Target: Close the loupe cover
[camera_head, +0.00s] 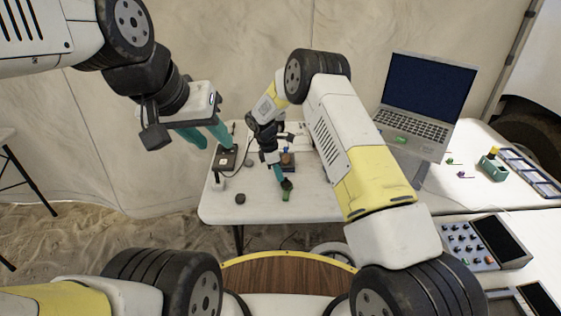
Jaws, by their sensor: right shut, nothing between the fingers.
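A small dark box with a pale patch (227,158) sits at the left of the white table, and a small upright black-and-white item (217,181) stands just in front of it. I cannot tell for sure which small item is the loupe, or how its cover stands. My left gripper (205,138) is raised above and left of the dark box, its teal fingers apart and empty. My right gripper (279,175) points down over the middle of the table, fingers together, beside a brown item on a dark blue base (288,160). A green item (287,190) is close to its fingertips.
The white table (260,208) has a round dark piece (240,198) near its front left. An open laptop (427,90) stands at the right. Further right are a teal holder (493,167), a blue-framed tray (532,172) and a control panel (470,243). My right arm covers the table's right part.

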